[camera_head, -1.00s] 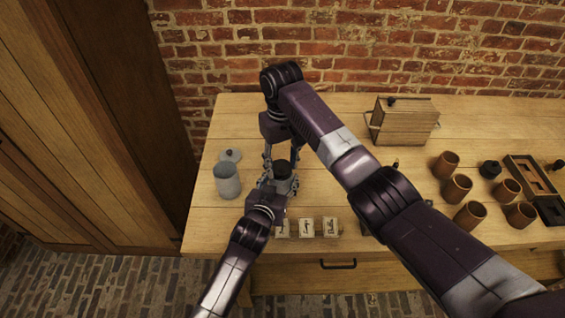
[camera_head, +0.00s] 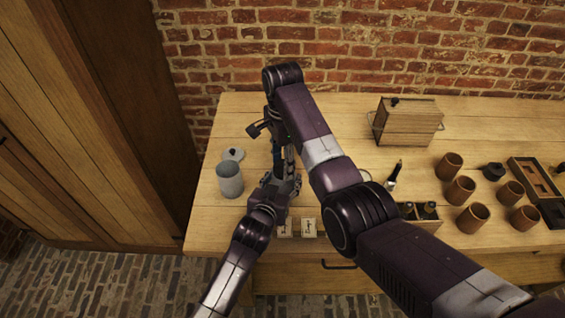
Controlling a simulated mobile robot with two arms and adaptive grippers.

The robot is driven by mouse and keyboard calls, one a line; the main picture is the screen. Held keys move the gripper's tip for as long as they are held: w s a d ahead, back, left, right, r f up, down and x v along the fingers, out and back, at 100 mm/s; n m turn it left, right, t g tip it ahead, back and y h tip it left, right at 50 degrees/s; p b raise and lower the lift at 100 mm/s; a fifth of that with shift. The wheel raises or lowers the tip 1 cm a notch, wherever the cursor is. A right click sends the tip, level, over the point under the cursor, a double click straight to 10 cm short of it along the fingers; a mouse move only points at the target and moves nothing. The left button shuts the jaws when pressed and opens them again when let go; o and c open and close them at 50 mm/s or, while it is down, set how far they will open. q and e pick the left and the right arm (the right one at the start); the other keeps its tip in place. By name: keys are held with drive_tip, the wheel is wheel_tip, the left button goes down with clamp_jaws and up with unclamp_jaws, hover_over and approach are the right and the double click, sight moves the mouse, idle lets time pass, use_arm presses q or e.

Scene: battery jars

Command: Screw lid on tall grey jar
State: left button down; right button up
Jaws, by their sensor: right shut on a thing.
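A tall grey jar (camera_head: 229,181) stands upright at the left end of the table. A grey lid with a knob (camera_head: 234,154) lies on the table just behind it. My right gripper (camera_head: 284,172) points down to the right of the jar. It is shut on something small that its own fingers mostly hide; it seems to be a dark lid. My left gripper (camera_head: 281,188) is right below it, at a small grey piece between the two hands. Its fingers are too hidden to tell whether they are open.
Small marked blocks (camera_head: 308,227) stand at the front edge. A wooden box (camera_head: 407,122) stands at the back. Several brown cups (camera_head: 473,217), a dark lid (camera_head: 492,171) and a wooden tray (camera_head: 531,178) are at right. My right arm crosses the middle of the table.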

drive_tip(key=shift+w, duration=0.1)
drive_tip(key=o, duration=0.7)
drive_tip(key=shift+r, duration=2.3)
drive_tip(key=shift+c, duration=0.4)
